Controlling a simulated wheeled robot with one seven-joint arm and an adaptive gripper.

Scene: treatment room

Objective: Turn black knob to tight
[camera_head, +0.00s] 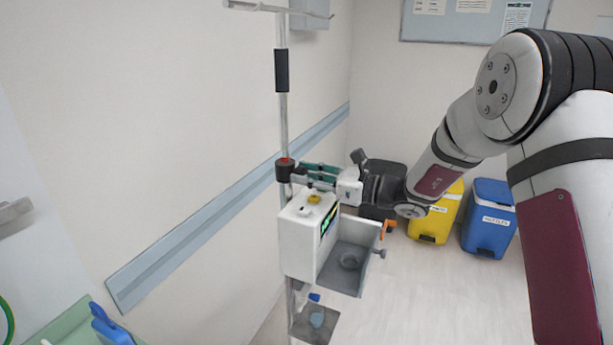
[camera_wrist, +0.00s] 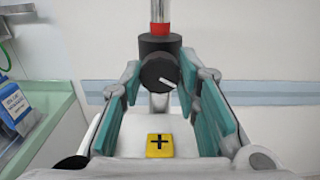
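The black knob (camera_wrist: 159,73) faces me on a black clamp (camera_wrist: 157,45) around the upright pole, in the wrist view. Its white pointer mark slants down to the right. In the head view the clamp (camera_head: 284,171) sits on the pole just above a white device. My gripper (camera_head: 301,174) reaches it from the right. In the wrist view the teal fingers of my gripper (camera_wrist: 159,82) stand apart, one on each side of the knob. The knob is hidden in the head view.
The white pump-like device (camera_head: 301,235) with a yellow button (camera_head: 314,198) sits right below my gripper. The pole (camera_head: 281,110) rises above the clamp. A green tray (camera_wrist: 35,105) lies left. Yellow (camera_head: 434,215) and blue (camera_head: 489,220) bins stand behind the arm.

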